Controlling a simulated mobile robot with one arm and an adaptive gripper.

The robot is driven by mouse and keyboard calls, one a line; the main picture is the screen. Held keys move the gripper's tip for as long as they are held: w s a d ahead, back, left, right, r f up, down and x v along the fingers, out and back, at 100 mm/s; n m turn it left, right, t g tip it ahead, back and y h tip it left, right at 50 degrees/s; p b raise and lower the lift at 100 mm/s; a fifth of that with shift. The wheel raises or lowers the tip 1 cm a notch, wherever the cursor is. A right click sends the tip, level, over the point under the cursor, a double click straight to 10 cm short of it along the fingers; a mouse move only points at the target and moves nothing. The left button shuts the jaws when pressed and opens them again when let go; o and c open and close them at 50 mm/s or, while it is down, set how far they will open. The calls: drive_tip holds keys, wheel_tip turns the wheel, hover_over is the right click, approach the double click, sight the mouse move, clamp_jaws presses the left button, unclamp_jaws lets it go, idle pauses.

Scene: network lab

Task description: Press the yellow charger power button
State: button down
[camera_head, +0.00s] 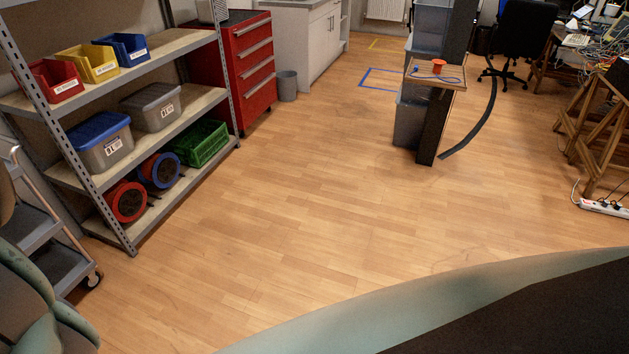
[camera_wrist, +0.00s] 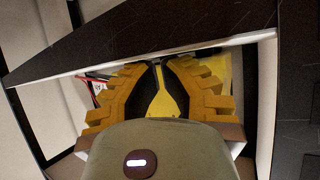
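My gripper (camera_wrist: 158,66) shows in the wrist view, with two ridged yellow-orange fingers and dark inner faces. The fingers draw together towards the tips, with only a narrow gap there, and hold nothing that I can see. A yellow surface (camera_wrist: 222,68) shows behind the right finger, and yellow also shows through the gap between the fingers. It may be the charger, but I cannot tell. No power button can be made out on it. No charger can be made out in the head view, and my gripper is not in that view.
In the wrist view, a dark panel with a pale edge (camera_wrist: 150,68) crosses beyond the fingers. In the head view, a metal shelf (camera_head: 185,46) with bins stands left, near a red drawer cabinet (camera_head: 247,62). A wooden-topped stand (camera_head: 437,81) is at back right. The middle floor is clear.

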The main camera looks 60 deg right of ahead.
drive_tip(key=shift+w, duration=0.1)
drive_tip(key=shift+w+d+f+b, duration=0.15)
drive_tip(key=shift+d+b, duration=0.35)
drive_tip(key=d+b, duration=0.1)
drive_tip(key=d, duration=0.1)
drive_tip(key=d+b, duration=0.1)
drive_tip(key=d, duration=0.1)
drive_tip(key=shift+w+b, duration=0.4)
drive_tip(key=shift+r, duration=0.2)
